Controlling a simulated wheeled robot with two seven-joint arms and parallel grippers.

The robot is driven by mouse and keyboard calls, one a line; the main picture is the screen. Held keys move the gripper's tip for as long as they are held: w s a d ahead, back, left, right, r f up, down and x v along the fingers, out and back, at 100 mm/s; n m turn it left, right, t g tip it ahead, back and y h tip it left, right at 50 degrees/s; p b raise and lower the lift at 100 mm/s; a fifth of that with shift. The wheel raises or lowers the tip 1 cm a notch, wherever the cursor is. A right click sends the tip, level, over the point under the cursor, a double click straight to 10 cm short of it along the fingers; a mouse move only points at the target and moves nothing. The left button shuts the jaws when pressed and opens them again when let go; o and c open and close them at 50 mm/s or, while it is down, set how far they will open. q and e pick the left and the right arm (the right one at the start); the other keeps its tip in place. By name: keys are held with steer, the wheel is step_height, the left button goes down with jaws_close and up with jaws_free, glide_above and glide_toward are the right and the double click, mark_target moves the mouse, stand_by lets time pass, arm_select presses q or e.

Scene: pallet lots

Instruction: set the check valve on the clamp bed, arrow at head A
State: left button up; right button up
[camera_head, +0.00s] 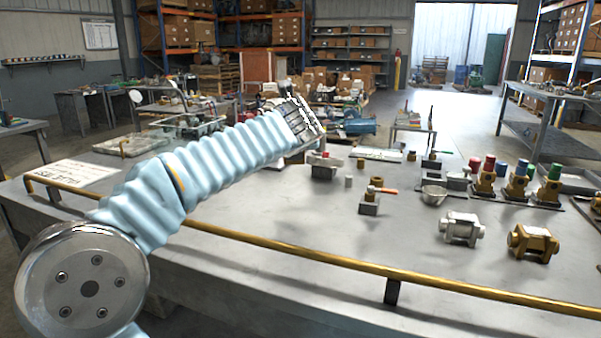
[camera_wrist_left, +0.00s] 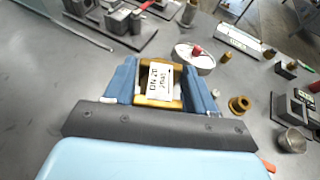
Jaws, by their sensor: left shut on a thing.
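My left gripper (camera_wrist_left: 160,75) is shut on a brass valve (camera_wrist_left: 175,104), its blue fingers on both sides of it. A white label (camera_wrist_left: 160,82) with black print faces the camera; I see no arrow on the visible side. In the head view, the left gripper (camera_head: 308,118) is over the far part of the bench, and the held valve is hidden there. A dark plate with grey blocks (camera_wrist_left: 130,40) lies beyond the gripper at the upper left of the left wrist view; I cannot tell whether it is the clamp bed. My right gripper is not in view.
A silver valve (camera_head: 460,228) and a brass valve (camera_head: 530,242) stand on the bench's right. Behind them are several brass fittings with coloured caps (camera_head: 517,180) and a metal bowl (camera_head: 433,195). A yellow rail (camera_head: 300,252) runs along the front edge. The middle front is clear.

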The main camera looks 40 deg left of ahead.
arm_select(q)
steer(key=w+a+f, duration=0.1)
steer(key=f, duration=0.1)
steer(key=w+a+f, duration=0.2)
steer(key=w+f, duration=0.1)
steer(key=shift+a+f+b, duration=0.35)
steer(key=shift+a+b, duration=0.05)
steer(key=shift+w+a+f+b, duration=0.15)
steer(key=shift+f+b, duration=0.15)
steer(key=shift+f, duration=0.65)
steer(key=shift+w+a+f+b, duration=0.15)
steer(key=shift+f+b, duration=0.15)
steer(key=shift+f, duration=0.65)
steer(key=shift+f, duration=0.2)
steer(key=o, duration=1.4)
steer(key=shift+c, duration=0.2)
